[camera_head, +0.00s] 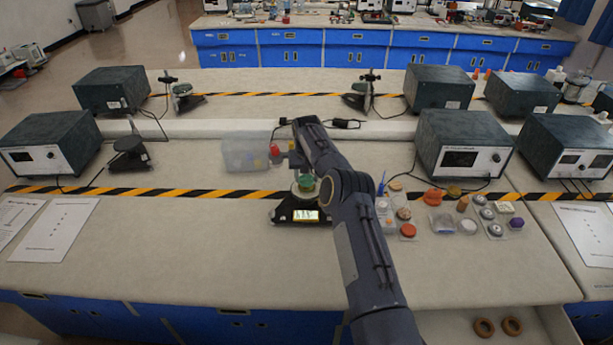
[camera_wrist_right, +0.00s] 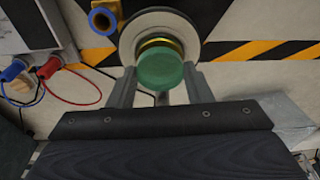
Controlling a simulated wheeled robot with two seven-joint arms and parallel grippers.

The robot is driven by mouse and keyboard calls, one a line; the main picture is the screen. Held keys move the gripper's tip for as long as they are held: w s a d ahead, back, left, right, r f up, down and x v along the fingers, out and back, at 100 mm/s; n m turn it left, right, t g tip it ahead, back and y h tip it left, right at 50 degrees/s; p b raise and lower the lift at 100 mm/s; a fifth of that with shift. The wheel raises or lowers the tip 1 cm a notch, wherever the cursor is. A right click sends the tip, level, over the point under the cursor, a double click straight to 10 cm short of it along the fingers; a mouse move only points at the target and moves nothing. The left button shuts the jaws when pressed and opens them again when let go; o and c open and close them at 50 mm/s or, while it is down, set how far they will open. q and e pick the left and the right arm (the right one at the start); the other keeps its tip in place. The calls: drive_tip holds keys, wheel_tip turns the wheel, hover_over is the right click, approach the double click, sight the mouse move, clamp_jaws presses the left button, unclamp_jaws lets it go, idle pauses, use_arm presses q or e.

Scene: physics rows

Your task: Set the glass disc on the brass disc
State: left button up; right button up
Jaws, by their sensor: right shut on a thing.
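The green glass disc (camera_wrist_right: 160,70) is between the fingers of my right gripper (camera_wrist_right: 158,86) in the wrist view. The gripper is shut on it. A gold-coloured brass disc (camera_wrist_right: 162,43) shows just behind the green disc, partly covered by it, on a round pale pan (camera_wrist_right: 128,42). I cannot tell whether the two discs touch. In the head view the green disc (camera_head: 305,184) is over a small black balance (camera_head: 283,213) with a lit display, and my right arm partly hides it. My left gripper is not in view.
A clear plastic bin (camera_head: 243,152) stands left of the balance. Small pots, discs and trays (camera_head: 408,230) lie to its right. Grey instrument boxes (camera_head: 465,142) with cables stand behind. An open drawer (camera_head: 460,328) holds two brown rings.

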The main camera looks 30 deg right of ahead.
drive_tip(key=shift+f+b, duration=0.4)
drive_tip(key=shift+f, duration=0.15)
idle(0.4)
drive_tip(key=o, duration=1.1)
drive_tip(key=shift+r+p, duration=0.7)
drive_tip(key=shift+r, duration=2.85)
